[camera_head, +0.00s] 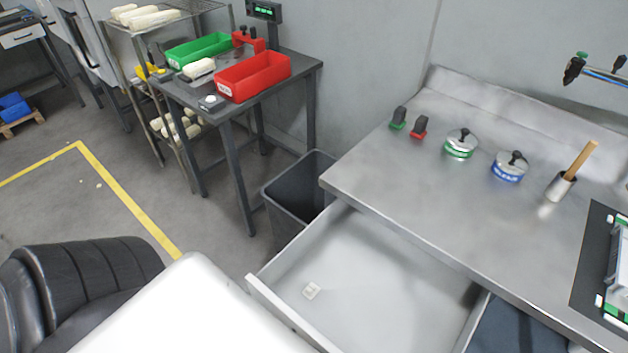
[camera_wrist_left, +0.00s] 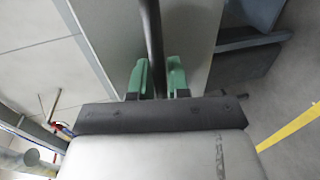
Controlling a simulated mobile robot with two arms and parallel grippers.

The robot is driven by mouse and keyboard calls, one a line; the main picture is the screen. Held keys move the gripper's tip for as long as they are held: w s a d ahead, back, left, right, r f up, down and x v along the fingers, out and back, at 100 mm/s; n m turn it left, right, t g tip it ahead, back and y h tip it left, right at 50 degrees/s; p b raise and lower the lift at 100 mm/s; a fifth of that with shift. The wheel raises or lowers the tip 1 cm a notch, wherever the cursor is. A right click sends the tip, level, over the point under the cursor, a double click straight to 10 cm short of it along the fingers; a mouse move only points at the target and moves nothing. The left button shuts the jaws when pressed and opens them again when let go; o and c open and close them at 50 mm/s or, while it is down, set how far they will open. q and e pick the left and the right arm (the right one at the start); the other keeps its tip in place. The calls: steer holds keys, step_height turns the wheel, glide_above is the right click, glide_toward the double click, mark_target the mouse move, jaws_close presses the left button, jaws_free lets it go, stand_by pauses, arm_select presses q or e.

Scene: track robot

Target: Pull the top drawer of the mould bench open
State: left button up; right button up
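The top drawer (camera_head: 365,275) of the mould bench (camera_head: 430,185) stands pulled out, and much of its light grey inside shows in the head view. A small pale label or piece (camera_head: 311,291) lies on its floor. In the left wrist view, my left gripper (camera_wrist_left: 158,72) has its green fingers close on either side of a dark bar (camera_wrist_left: 152,35), which looks like the drawer handle. The fingers seem shut on it. The grey drawer front (camera_wrist_left: 190,35) lies behind the bar. In the head view this gripper and the handle are hidden. My right gripper is not in view.
A dark bin (camera_head: 297,190) stands left of the bench, close to the open drawer. A side table (camera_head: 285,85) with red and green trays stands further back. Pots, stamps and a wooden-handled tool sit on the bench. The floor inside the yellow line (camera_head: 125,200) is mostly clear.

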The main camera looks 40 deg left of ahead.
arm_select(q)
steer(key=o, duration=0.3)
steer(key=shift+b+v, duration=1)
steer(key=shift+v, duration=4.4)
